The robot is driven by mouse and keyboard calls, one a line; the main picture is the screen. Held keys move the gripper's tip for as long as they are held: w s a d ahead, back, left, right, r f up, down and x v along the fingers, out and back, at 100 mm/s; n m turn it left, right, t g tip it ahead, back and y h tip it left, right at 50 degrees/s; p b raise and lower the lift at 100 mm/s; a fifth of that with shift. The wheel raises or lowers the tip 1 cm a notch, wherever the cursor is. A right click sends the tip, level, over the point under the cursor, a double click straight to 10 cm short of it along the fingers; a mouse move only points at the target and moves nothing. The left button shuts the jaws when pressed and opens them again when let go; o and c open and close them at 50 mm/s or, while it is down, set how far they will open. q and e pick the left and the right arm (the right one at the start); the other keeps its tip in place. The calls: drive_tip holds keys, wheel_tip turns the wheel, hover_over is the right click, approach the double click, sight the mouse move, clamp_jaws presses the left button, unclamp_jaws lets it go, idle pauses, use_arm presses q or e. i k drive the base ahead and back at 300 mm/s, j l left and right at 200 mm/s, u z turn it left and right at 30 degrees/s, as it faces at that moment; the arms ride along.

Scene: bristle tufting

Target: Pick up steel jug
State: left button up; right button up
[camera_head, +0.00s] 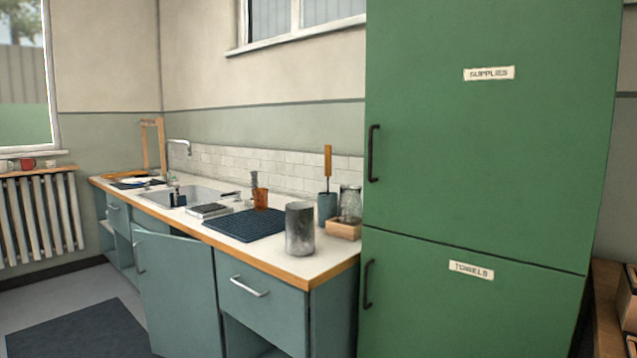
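A grey metal cylindrical vessel, which looks like the steel jug (300,229), stands upright near the front right corner of the white counter (318,262). It is beside the right end of a dark blue ribbed mat (245,224). I cannot make out a handle on it. Neither of my grippers is in view.
Behind the jug are a blue-grey holder with a wooden-handled brush (327,208) and a wooden box (344,229) with a glass jar. A tall green cabinet (470,150) closes off the right. A lower cupboard door (178,290) stands open into the floor space.

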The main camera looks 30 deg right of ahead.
sight(300, 216)
drive_tip(key=z, duration=1.25)
drive_tip(key=i+j, duration=0.2)
drive_tip(key=j, duration=0.15)
drive_tip(key=i+j+z, duration=0.1)
drive_tip(key=i+j, duration=0.25)
drive_tip(key=j, duration=0.3)
drive_tip(key=i+j+z, duration=0.1)
drive_tip(key=j, duration=0.25)
drive_tip(key=i+j, duration=0.25)
drive_tip(key=i+j+z, duration=0.1)
drive_tip(key=j, duration=0.35)
drive_tip(key=i+j, duration=0.25)
drive_tip(key=j, duration=0.15)
drive_tip(key=l+z, duration=0.05)
